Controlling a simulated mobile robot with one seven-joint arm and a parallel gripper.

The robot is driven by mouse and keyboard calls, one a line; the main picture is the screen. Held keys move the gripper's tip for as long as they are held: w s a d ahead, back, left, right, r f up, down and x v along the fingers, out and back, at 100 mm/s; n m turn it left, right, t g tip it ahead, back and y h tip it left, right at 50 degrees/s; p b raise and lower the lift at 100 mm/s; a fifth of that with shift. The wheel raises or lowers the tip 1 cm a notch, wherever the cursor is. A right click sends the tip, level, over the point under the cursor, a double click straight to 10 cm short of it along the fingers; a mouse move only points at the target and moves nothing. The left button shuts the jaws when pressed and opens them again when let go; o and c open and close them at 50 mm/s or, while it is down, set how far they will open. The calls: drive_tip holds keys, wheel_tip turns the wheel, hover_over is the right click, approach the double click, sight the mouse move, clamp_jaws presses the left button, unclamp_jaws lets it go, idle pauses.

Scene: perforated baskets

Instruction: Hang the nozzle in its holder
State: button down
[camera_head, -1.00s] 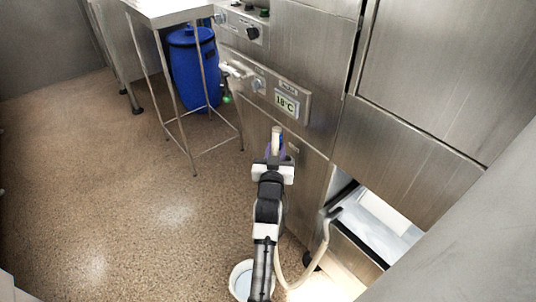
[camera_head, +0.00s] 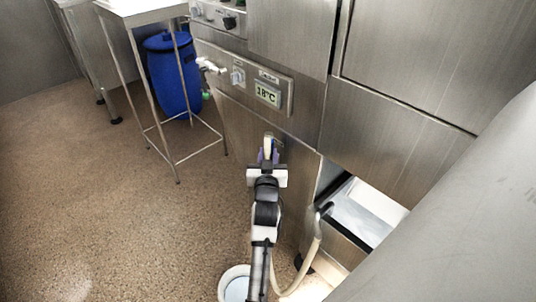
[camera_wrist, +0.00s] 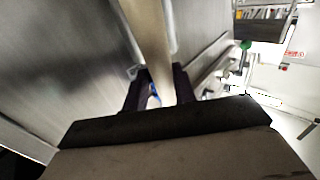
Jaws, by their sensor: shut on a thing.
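My gripper (camera_head: 268,158) is shut on the nozzle (camera_head: 268,143), a pale cream, rod-like piece that stands up out of the fingers in the head view. The gripper is in front of the steel cabinet front, below the 18°C display. In the wrist view, the dark fingers (camera_wrist: 157,92) close around a cream tube-like length (camera_wrist: 152,40) that runs up out of the picture. A pale hose (camera_head: 312,257) hangs in a loop to the right of my arm. I cannot clearly pick out the holder; a small fitting (camera_head: 281,143) shows on the cabinet close behind the gripper.
The cabinet carries a display panel (camera_head: 267,93) and a white tap-like fitting (camera_head: 210,66). An open drawer (camera_head: 352,238) is at the lower right. A white bucket (camera_head: 236,283) stands below my arm. A steel table (camera_head: 145,8) and blue barrel (camera_head: 174,80) are at left. The left floor is clear.

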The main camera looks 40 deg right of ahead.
drive_tip(key=shift+f, duration=0.25)
drive_tip(key=c, duration=1.1)
unclamp_jaws()
drive_tip(key=shift+o, duration=0.2)
drive_tip(key=b+v, duration=0.1)
drive_tip(key=v, duration=1.2)
drive_tip(key=shift+s+a, duration=0.25)
drive_tip(key=shift+s, duration=0.1)
